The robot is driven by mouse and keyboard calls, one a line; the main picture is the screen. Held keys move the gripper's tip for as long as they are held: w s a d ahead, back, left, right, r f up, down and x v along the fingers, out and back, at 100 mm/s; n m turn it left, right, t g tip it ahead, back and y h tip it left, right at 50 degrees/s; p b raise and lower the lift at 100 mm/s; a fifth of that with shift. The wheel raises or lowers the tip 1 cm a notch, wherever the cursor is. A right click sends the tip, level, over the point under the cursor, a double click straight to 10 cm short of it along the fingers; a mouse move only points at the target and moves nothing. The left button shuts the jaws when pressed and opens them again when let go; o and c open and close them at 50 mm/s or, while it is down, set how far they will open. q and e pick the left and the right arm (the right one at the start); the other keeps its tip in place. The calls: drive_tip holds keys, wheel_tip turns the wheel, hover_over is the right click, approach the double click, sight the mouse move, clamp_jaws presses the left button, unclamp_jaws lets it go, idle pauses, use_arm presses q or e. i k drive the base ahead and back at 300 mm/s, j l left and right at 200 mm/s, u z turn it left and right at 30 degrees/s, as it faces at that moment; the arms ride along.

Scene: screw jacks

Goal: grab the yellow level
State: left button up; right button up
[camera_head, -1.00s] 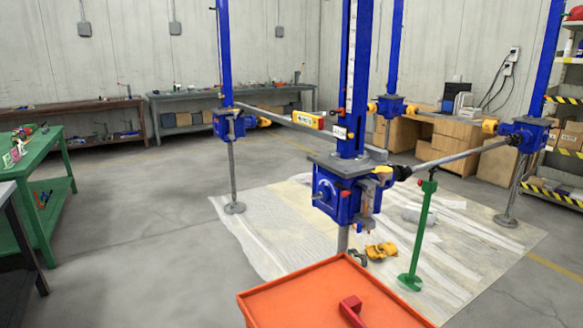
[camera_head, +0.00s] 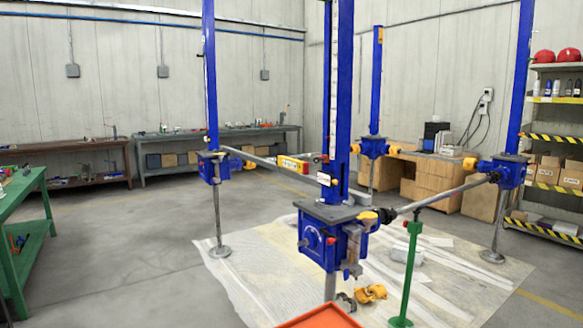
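The yellow level (camera_head: 293,164) is a small yellow bar with a red end. It appears to rest on the grey horizontal bar (camera_head: 258,157) between the left blue jack and the front blue jack, left of the front blue post. Neither of my grippers is in view.
The front blue screw jack (camera_head: 335,240) stands on a pale sheet (camera_head: 250,285), with a green stand (camera_head: 408,270) beside it. An orange tray top (camera_head: 322,318) is at the bottom edge. A green table (camera_head: 30,240) is at left, shelves (camera_head: 550,140) at right. Left floor is clear.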

sight(301, 166)
drive_tip(key=i+j+u, duration=0.2)
drive_tip(key=j, duration=0.25)
drive_tip(key=i+j+u, duration=0.15)
drive_tip(key=i+j, duration=0.15)
drive_tip(key=i+j+u, duration=0.15)
drive_tip(key=i+j, duration=0.15)
drive_tip(key=i, duration=0.15)
drive_tip(key=i+j+u, duration=0.1)
drive_tip(key=i+j, duration=0.2)
drive_tip(key=i, duration=0.15)
drive_tip(key=i+j+u, duration=0.15)
drive_tip(key=i, duration=0.35)
drive_tip(key=i+j+u, duration=0.1)
drive_tip(key=i+j, duration=0.15)
drive_tip(key=i, duration=0.25)
drive_tip(key=i+l+z, duration=0.15)
drive_tip(key=i+z, duration=0.8)
drive_tip(key=i+j+z, duration=0.15)
drive_tip(key=i+z, duration=0.3)
drive_tip(key=i+j+z, duration=0.25)
drive_tip(key=z, duration=0.2)
